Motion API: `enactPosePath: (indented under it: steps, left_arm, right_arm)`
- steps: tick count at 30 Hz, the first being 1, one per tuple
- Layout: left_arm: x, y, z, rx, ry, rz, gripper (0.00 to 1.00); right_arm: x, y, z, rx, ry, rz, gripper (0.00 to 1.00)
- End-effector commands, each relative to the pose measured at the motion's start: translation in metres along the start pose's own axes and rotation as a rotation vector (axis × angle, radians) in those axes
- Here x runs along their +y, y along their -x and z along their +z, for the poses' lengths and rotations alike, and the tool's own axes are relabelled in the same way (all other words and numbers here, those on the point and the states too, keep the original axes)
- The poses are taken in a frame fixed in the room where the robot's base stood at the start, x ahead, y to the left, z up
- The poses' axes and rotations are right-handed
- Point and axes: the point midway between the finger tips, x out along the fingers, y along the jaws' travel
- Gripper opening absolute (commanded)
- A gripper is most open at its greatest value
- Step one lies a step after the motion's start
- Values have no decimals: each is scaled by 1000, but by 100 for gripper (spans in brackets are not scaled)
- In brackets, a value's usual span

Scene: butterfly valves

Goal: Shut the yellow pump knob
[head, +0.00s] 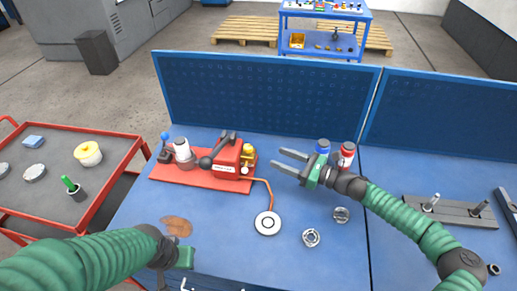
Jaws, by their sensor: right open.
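The yellow pump knob (248,149) is small and sits at the right end of a red pump (226,158) on the blue bench. A second small yellow part shows just below it. My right gripper (278,160) is open, its two fingers pointing left toward the knob. Its fingertips appear a short way right of the knob, with nothing between them. Whether the knob is turned open or shut is too small to tell. My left gripper (183,260) is low over the front of the bench, seen partly, and its fingers are not clear.
A black lever (216,150) stands on the pump. An orange hose runs to a white round gauge (267,223). A blue-capped bottle and a red can (346,156) stand behind my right gripper. Metal rings (311,238) lie in front. A blue pegboard (265,95) closes the back.

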Motion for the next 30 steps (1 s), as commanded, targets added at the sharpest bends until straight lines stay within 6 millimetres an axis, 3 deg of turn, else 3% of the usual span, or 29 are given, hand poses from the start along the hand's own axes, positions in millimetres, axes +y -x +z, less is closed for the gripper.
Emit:
enactPosePath:
  steps: [3,9,21,30]
  left_arm:
    - [0,4,-1,0,2,0,0]
    - [-1,7,-2,0,2,-1,0]
    - [0,7,-2,0,1,0,0]
    - [0,7,-2,0,2,0,0]
  right_arm:
    - [3,-35,2,0,-1,4,49]
    - [0,-72,1,-4,-3,3,49]
    - [-1,-88,0,-2,-1,0,49]
    - [0,-89,0,-2,-1,2,13]
